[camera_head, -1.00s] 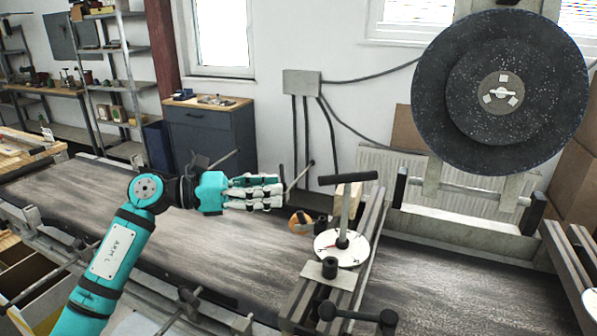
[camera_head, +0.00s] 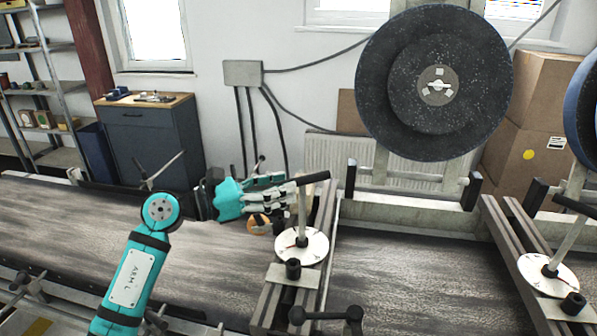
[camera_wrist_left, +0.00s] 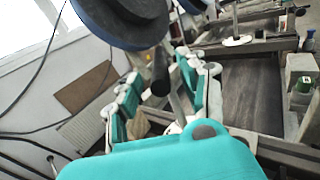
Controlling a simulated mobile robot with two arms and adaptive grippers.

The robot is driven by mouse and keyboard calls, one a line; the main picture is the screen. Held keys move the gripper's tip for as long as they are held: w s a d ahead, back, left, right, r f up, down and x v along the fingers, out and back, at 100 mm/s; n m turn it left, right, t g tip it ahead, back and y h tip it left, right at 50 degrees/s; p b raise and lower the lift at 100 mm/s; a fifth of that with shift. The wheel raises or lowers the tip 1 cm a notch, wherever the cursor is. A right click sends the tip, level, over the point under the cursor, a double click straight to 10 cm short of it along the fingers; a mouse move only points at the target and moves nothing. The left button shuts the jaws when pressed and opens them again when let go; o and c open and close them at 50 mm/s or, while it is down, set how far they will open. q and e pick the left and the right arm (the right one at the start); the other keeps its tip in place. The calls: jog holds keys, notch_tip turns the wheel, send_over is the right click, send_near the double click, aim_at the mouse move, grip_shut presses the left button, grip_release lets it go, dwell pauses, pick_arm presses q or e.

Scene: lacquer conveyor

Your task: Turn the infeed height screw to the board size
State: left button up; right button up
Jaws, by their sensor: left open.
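The infeed height screw has a black T-handle (camera_head: 314,178) on a steel shaft (camera_head: 302,212). It rises from a round white dial (camera_head: 314,248) on a metal crossbeam over the conveyor. My left gripper (camera_head: 288,190) is open, its fingers pointing right, with the tips close to the handle's left end. In the left wrist view the open fingers (camera_wrist_left: 160,88) lie to both sides of the black handle (camera_wrist_left: 160,70). I cannot tell whether they touch it. The dial's reading is too small to make out. My right gripper is not in view.
A second screw with a dial (camera_head: 548,276) stands on another beam at the right. A large dark wheel (camera_head: 400,95) hangs behind the conveyor belt (camera_head: 90,225). A black crank bar (camera_head: 326,315) sits at the front of the first beam. A round wooden piece (camera_head: 258,224) lies behind the shaft.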

aim_at(299, 181)
pick_arm(q)
jog(key=shift+p+x, duration=0.5)
jog(key=shift+x, duration=1.75)
grip_shut()
